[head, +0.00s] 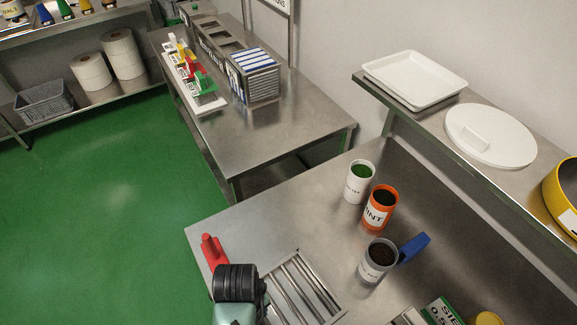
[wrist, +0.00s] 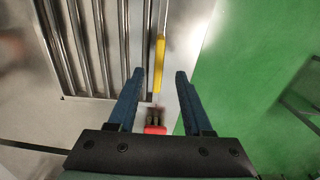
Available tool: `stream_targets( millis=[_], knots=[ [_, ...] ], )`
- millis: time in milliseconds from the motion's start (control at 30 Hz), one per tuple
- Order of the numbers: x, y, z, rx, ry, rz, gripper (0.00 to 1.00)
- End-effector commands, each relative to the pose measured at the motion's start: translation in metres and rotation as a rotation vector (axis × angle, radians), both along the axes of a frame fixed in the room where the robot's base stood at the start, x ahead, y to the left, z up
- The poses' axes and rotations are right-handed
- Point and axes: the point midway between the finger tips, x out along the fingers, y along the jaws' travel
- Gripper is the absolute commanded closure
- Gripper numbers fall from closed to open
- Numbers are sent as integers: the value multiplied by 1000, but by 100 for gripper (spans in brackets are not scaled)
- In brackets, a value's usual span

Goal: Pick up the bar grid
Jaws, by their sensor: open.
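The bar grid (head: 300,286) is a set of parallel steel bars in a frame, lying on the near steel table. My arm hides part of it in the head view. In the wrist view its bars (wrist: 80,45) fill the upper left. A yellow strip (wrist: 160,62) lies along the right side of the grid; I cannot tell if it belongs to it. My gripper (wrist: 159,73) is open, with its two blue fingers on either side of the strip's lower end in the picture. I cannot tell the height gap. The fingertips are hidden in the head view.
A red-handled tool (head: 212,251) lies at the table's left edge, close to my gripper. To the right stand a white cup (head: 353,190), an orange cup (head: 375,218) and a grey cup (head: 371,270) with a blue scoop (head: 413,247). Green floor (wrist: 245,80) lies beyond the edge.

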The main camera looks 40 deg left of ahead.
Motion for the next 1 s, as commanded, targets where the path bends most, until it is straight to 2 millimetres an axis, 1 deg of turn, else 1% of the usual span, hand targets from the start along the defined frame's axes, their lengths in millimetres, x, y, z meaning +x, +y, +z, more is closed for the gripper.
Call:
stream_targets(
  millis=[200,300,400,600,667,800,900,1000],
  knots=[
    [1,-3,-30,-2,3,0,50],
    [1,-3,-39,-2,2,0,50],
    [1,-3,-44,0,0,0,50],
    [1,-3,-44,1,0,0,50],
    [1,-3,-44,1,0,-1,59],
    [1,-3,-44,0,0,-1,84],
    [1,-3,-44,0,0,-1,100],
    [1,-3,-44,0,0,-1,100]
  ],
)
